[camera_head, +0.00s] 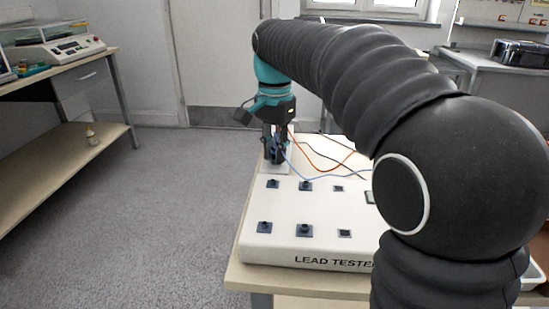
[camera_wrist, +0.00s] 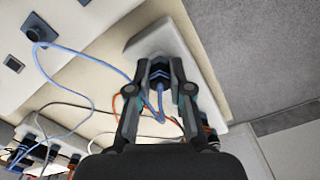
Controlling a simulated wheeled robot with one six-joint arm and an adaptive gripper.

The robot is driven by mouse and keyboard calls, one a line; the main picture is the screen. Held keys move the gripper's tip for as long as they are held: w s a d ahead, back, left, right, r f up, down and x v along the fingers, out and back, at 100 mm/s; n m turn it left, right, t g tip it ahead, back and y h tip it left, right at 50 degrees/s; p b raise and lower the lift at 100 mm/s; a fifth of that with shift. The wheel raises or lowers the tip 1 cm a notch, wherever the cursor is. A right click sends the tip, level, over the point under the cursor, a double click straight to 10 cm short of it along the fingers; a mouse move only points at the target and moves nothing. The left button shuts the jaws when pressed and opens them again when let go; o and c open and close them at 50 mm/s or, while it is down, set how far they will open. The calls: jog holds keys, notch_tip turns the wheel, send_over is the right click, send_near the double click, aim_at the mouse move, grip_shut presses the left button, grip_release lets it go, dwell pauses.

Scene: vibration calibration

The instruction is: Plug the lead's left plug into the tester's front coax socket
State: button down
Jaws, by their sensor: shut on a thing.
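My gripper (camera_head: 275,150) is shut on a dark blue plug (camera_wrist: 160,73) at the far left corner of the tester. In the wrist view the plug sits between both fingertips, above or against a pale block (camera_wrist: 138,48); I cannot tell whether they touch.
Orange and dark leads (camera_head: 325,163) lie behind the tester. Several other plugs (camera_wrist: 40,150) cluster at the lower left of the wrist view. A side bench (camera_head: 60,160) stands at the left. Open floor lies between it and the tester table.

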jog(key=shift+r, duration=0.1)
jog(key=shift+r+p, duration=0.95)
jog(key=shift+p, duration=0.1)
jog(key=shift+r, duration=0.7)
jog(key=shift+s, duration=0.15)
notch_tip(320, 180, up, 3)
jog(key=b, duration=0.2)
send_over(265, 223)
jog(key=shift+s+r, duration=0.15)
jog(key=shift+f+b, duration=0.6)
jog(key=shift+f, duration=0.1)
jog(key=shift+f+b, duration=0.55)
jog(key=shift+f, duration=0.4)
jog(key=shift+f, duration=1.05)
dwell(1.9)
